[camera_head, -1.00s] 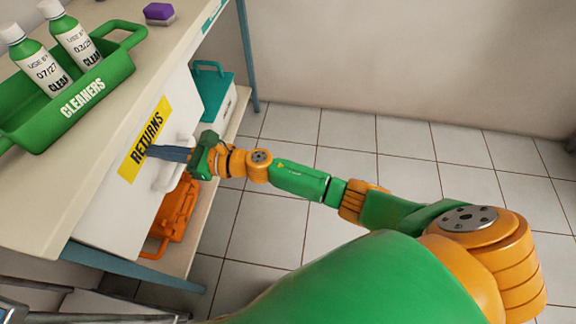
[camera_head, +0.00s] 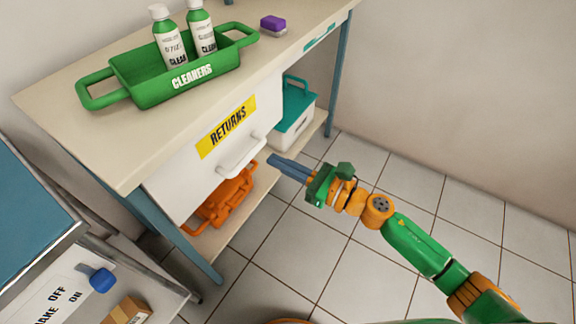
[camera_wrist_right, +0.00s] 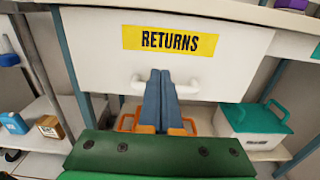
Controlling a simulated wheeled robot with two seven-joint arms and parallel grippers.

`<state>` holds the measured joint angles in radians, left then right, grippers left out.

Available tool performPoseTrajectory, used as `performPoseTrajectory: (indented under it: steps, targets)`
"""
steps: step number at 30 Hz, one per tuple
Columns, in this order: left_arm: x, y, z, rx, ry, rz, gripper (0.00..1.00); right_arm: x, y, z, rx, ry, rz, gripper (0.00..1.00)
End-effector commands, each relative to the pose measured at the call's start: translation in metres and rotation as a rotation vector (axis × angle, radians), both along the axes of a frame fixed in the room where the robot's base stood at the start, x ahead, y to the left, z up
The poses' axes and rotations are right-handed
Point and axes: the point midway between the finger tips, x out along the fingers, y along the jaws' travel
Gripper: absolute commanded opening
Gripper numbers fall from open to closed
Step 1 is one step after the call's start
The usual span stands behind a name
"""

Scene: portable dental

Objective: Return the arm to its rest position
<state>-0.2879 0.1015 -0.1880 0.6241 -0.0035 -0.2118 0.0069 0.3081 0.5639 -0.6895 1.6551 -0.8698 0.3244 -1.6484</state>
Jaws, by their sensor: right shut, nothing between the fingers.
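My right arm (camera_head: 420,248) comes in from the lower right in the head view, green and orange. Its right gripper (camera_head: 270,159) has its blue-grey fingers together and empty. They point at the drawer front, just right of the white handle (camera_head: 242,157), and look apart from it. In the right wrist view the shut fingers (camera_wrist_right: 160,72) stand in front of the middle of the handle (camera_wrist_right: 140,84). The drawer (camera_head: 185,172) with the yellow RETURNS label (camera_head: 227,126) looks shut. My left gripper is not in view.
A green CLEANERS caddy (camera_head: 165,94) with two bottles stands on the bench (camera_head: 60,110), with a purple-topped block (camera_head: 272,24) to its right. An orange case (camera_head: 222,200) and a teal-lidded box (camera_head: 290,115) sit on the lower shelf. Tiled floor (camera_head: 300,240) is clear at right.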

Motion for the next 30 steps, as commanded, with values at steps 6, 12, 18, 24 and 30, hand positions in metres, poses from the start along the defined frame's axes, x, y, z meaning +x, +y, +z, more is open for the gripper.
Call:
performPoseTrajectory:
  steps: [6, 12, 18, 24, 30]
  targets:
    - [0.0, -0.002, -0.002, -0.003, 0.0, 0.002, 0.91, -0.01, -0.013, -0.001, -0.001, 0.001, 0.001, 0.0]
    - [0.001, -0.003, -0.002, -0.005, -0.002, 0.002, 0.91, 0.015, -0.047, -0.05, 0.231, 0.363, -0.199, 0.0]
    - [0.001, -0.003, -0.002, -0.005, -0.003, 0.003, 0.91, -0.016, -0.147, -0.227, 0.991, 1.22, -0.854, 0.0]
    - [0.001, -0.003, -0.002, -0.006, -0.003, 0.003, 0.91, -0.144, -0.193, -0.354, 1.645, 1.591, -1.486, 0.0]
    - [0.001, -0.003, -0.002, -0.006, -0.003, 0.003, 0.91, -0.266, -0.197, -0.408, -1.892, -1.444, 1.805, 0.0]
